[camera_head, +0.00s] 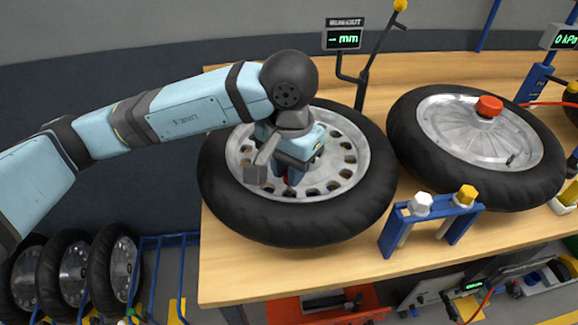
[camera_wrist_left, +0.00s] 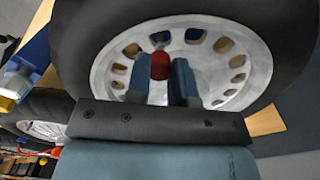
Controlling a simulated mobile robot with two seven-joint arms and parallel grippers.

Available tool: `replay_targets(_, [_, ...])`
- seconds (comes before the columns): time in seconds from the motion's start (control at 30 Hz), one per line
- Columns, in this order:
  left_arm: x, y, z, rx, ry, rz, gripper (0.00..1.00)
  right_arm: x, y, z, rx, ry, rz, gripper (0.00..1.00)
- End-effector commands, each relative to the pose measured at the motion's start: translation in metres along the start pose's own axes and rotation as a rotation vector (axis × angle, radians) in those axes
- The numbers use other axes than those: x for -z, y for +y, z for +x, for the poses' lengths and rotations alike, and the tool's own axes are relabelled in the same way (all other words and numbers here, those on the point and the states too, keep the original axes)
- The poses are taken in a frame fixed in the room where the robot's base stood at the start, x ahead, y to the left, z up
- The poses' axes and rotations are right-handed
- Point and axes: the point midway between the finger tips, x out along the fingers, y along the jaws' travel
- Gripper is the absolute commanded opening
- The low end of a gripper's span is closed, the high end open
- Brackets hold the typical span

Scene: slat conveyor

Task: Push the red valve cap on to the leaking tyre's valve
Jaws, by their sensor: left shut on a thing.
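My left gripper (camera_head: 290,176) is over the spoked rim of the left wheel (camera_head: 240,213), which lies flat on the bench. A second wheel (camera_head: 408,140) with a solid disc lies to the right. Neither tyre is visibly marked as leaking. My right gripper is out of view.
A blue rack (camera_head: 392,236) holding a white cap (camera_head: 423,203) and a yellow cap (camera_head: 467,195) stands at the bench's front edge. A gauge display (camera_head: 344,39) stands behind the left wheel. A red knob (camera_head: 489,106) tops the right wheel. Bare wood (camera_head: 300,267) lies in front.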

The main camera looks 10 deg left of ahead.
Motion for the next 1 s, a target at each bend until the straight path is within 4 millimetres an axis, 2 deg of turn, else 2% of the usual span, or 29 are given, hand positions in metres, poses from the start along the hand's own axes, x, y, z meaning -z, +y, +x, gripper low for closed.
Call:
replay_targets(0.57, [0.0000,-0.0001,0.0083,0.000,0.000,0.000,0.00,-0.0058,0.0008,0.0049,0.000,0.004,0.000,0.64])
replay_targets(0.6, [0.0000,0.0000,0.0072,0.000,0.000,0.000,0.31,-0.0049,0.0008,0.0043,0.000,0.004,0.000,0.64])
replay_targets(0.7, [0.0000,0.0000,0.0072,0.000,0.000,0.000,0.51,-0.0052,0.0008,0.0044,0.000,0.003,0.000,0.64])
replay_targets(1.0, [0.0000,0.0000,0.0052,0.000,0.000,0.000,0.51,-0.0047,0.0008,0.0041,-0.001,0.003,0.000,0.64])
